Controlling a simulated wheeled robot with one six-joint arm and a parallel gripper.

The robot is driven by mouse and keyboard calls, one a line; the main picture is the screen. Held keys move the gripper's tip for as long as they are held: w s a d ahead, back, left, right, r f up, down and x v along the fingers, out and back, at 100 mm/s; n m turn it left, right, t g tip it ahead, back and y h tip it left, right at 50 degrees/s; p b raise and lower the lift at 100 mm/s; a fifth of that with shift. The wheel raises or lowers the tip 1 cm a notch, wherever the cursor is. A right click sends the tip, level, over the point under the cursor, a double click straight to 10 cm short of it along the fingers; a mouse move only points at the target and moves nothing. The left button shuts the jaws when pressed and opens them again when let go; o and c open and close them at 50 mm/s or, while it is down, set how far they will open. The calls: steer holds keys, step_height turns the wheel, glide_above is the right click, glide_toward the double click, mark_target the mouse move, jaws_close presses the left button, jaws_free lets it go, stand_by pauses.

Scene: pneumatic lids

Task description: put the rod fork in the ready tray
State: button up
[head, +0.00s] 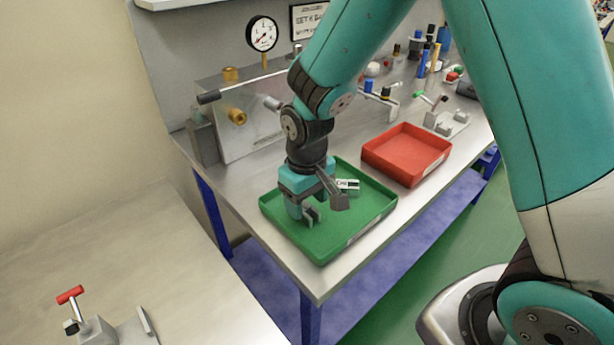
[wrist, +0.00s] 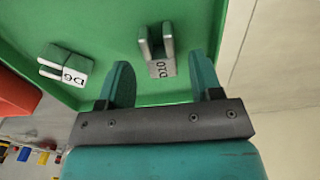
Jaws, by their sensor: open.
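Two grey metal forks with white labels lie in the green tray (head: 362,227). One fork (wrist: 157,48) lies just beyond my fingertips, in line with the gap between them; its label is hard to read. It also shows in the head view (head: 312,216), right beside my gripper. The other fork (wrist: 64,66) lies to the left in the wrist view and shows in the head view (head: 348,186), further back. My gripper (wrist: 163,75) is open and empty, low over the green tray. I cannot tell which tray is called the ready tray.
An empty red tray (head: 407,152) stands right of the green one. A panel with brass fittings (head: 237,116) and a gauge (head: 262,34) stands behind. Several small parts and tools crowd the bench's far right. A red-handled clamp (head: 70,295) stands on the left bench.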

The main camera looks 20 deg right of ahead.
step_height(320, 180, up, 9)
steer(key=s+a+r+n+y, duration=0.1)
steer(key=s+r, duration=0.3)
steer(key=s, duration=0.5)
steer(key=s+a+r+n+y, duration=0.2)
steer(key=s+r+y, duration=0.1)
steer(key=s, duration=0.6)
steer(key=shift+s+a+r+b, duration=0.25)
steer(key=shift+s+r+b, duration=0.05)
steer(key=shift+r, duration=0.55)
